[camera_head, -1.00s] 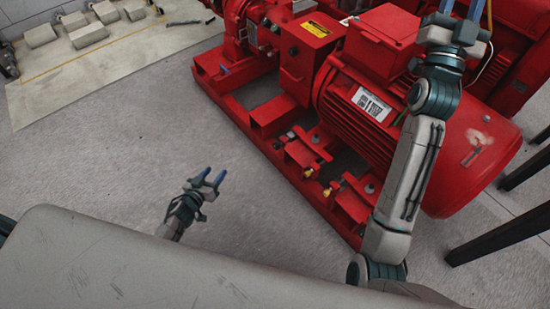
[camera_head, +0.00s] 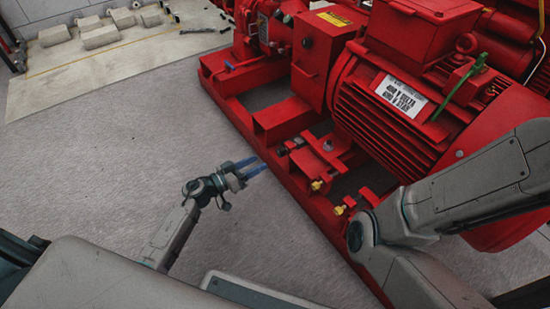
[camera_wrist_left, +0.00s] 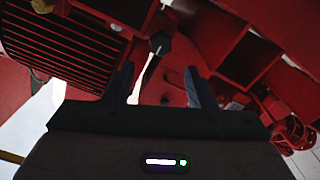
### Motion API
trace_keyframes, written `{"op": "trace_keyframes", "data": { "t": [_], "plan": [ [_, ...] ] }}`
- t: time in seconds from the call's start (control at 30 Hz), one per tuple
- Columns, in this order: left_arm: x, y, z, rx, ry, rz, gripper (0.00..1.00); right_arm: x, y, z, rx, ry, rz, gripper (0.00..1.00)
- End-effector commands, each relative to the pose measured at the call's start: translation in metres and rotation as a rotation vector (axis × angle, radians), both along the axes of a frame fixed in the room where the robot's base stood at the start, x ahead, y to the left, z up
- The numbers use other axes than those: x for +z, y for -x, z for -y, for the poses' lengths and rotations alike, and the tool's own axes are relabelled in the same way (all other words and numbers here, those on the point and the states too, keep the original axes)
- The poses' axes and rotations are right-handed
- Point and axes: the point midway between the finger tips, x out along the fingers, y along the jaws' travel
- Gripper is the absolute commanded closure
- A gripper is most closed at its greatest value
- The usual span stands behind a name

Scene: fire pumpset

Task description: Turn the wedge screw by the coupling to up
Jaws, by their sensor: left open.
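The red pump base (camera_head: 235,105) carries small screws along its near rail. A dark-headed screw (camera_head: 282,151) sits on the rail, near the red box-shaped housing (camera_head: 312,65) that appears to cover the coupling. Two brass-coloured screws (camera_head: 316,186) (camera_head: 339,210) sit further along, below the motor. My left gripper (camera_head: 250,168) is open and empty, pointing right at the rail, just short of the dark screw. In the left wrist view, its two fingers (camera_wrist_left: 157,80) stand apart, with a dark hex bolt head (camera_wrist_left: 160,43) beyond them. My right gripper is out of view.
The ribbed red motor (camera_head: 385,125) with a white label stands over the base. A green stick-like part (camera_head: 460,88) rises on it. My right arm crosses the lower right. Grey floor (camera_head: 110,165) is clear at left; pale blocks (camera_head: 100,37) lie at the back left.

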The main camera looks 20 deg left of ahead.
Motion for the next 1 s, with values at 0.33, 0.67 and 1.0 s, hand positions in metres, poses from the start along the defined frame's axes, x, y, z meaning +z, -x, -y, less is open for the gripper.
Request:
{"op": "trace_keyframes", "data": {
  "t": [0.33,0.67,1.0],
  "plan": [
    [-0.004,-0.049,0.038,0.001,0.002,0.002,0.49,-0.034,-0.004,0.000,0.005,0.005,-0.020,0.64],
    [-0.001,-0.061,0.048,0.002,0.001,0.000,0.49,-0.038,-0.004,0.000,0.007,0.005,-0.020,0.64],
    [-0.001,-0.061,0.048,0.002,0.000,-0.001,0.87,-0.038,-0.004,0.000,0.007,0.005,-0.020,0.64]
  ]
}}
